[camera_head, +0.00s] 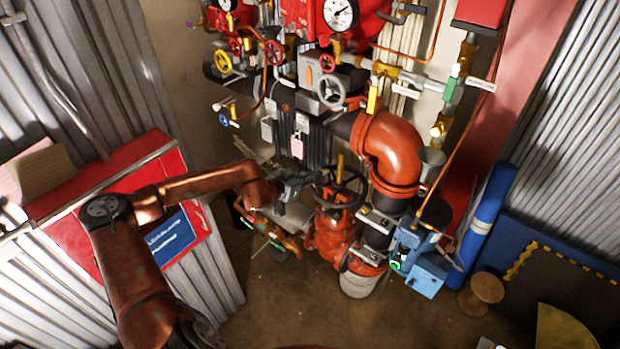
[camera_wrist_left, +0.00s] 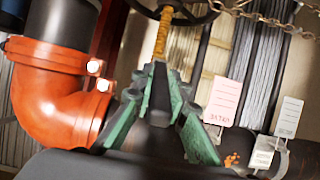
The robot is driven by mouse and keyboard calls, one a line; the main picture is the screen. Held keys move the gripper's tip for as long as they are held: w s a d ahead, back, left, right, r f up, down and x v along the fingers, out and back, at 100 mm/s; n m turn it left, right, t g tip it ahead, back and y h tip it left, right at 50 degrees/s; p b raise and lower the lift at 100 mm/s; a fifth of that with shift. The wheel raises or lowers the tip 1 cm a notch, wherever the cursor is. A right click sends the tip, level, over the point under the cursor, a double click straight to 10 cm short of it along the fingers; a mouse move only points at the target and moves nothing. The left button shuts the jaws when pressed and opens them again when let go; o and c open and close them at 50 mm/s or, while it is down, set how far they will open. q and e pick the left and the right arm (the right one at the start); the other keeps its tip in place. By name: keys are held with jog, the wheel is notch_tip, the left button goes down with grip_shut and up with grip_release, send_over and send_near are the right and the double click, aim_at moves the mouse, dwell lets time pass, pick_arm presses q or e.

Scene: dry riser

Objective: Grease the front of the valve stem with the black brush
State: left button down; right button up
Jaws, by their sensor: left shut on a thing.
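The valve stem (camera_head: 340,166) is a yellow-brown rod standing up through the black handwheel (camera_head: 355,178) of the red valve (camera_head: 332,238). In the left wrist view the stem (camera_wrist_left: 163,34) shows near the top, with the handwheel rim (camera_wrist_left: 192,18) beside it. My left gripper (camera_head: 300,181) is just left of the handwheel. In the wrist view its greenish fingers (camera_wrist_left: 158,95) are closed around a dark thing, apparently the black brush (camera_wrist_left: 160,88), pointing at the stem. Whether it touches the stem I cannot tell. My right gripper is out of view.
A large orange-red pipe elbow (camera_head: 392,148) stands close right of the stem. Small handwheels, gauges and copper lines crowd above. A blue box (camera_head: 425,275) is at lower right, and a chain (camera_wrist_left: 265,18) crosses the wrist view.

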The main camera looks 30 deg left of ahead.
aim_at(321, 171)
pick_arm(q)
jog(key=w, duration=0.4)
jog(key=shift+w+d, duration=0.2)
jog(key=shift+w, duration=0.95)
jog(key=shift+w+d, duration=0.1)
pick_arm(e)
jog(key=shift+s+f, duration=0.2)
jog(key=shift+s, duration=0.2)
pick_arm(q)
jog(key=shift+w, duration=0.7)
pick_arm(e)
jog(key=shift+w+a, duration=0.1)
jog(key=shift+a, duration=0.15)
pick_arm(q)
jog(key=shift+f, duration=0.1)
jog(key=shift+s+f+b, duration=0.1)
jog(key=shift+f+b, duration=1.15)
jog(key=shift+f, duration=0.1)
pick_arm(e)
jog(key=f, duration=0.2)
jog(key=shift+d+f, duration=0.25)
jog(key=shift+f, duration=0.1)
pick_arm(q)
jog(key=shift+r, duration=0.1)
